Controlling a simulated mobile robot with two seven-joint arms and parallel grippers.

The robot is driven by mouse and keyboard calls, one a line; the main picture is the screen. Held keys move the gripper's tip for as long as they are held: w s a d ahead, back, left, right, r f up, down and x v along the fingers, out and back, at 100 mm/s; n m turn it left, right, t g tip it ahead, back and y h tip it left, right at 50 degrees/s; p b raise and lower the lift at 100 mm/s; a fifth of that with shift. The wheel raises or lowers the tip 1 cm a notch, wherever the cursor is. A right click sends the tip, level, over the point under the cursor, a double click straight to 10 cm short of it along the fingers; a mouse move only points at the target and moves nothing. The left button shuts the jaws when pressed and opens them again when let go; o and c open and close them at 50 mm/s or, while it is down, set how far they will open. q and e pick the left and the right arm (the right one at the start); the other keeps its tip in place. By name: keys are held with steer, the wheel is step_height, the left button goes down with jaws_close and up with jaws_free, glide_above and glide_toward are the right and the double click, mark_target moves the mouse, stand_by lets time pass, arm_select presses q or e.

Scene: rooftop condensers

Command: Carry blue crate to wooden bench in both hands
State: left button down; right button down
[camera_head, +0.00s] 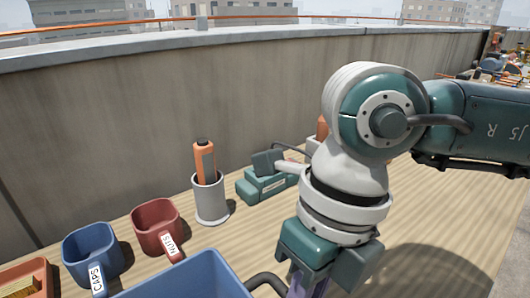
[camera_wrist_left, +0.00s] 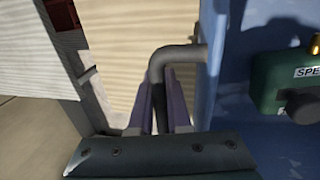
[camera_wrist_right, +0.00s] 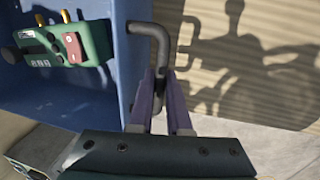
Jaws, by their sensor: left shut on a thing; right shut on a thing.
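The blue crate (camera_head: 190,281) shows at the bottom edge of the head view, in front of the wooden bench (camera_head: 440,215). Its wall and inside also show in the left wrist view (camera_wrist_left: 231,60) and the right wrist view (camera_wrist_right: 120,80). A green device (camera_wrist_left: 285,82) with brass terminals lies in it; it also shows in the right wrist view (camera_wrist_right: 85,42). My left gripper (camera_wrist_left: 162,108) is shut on one dark bent handle. My right gripper (camera_wrist_right: 160,98), also in the head view (camera_head: 305,285), is shut on the other handle. The crate's underside is hidden.
On the bench stand a blue CAPS bin (camera_head: 91,253), a red NUTS bin (camera_head: 157,226), a grey cup (camera_head: 210,200) with an orange-handled tool, and a green tool (camera_head: 265,183). A concrete wall (camera_head: 150,120) runs behind. Bare bench lies at right.

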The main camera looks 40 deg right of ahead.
arm_select(q)
steer(key=shift+a+f, duration=0.1)
arm_select(e)
steer(key=shift+d+f, duration=0.1)
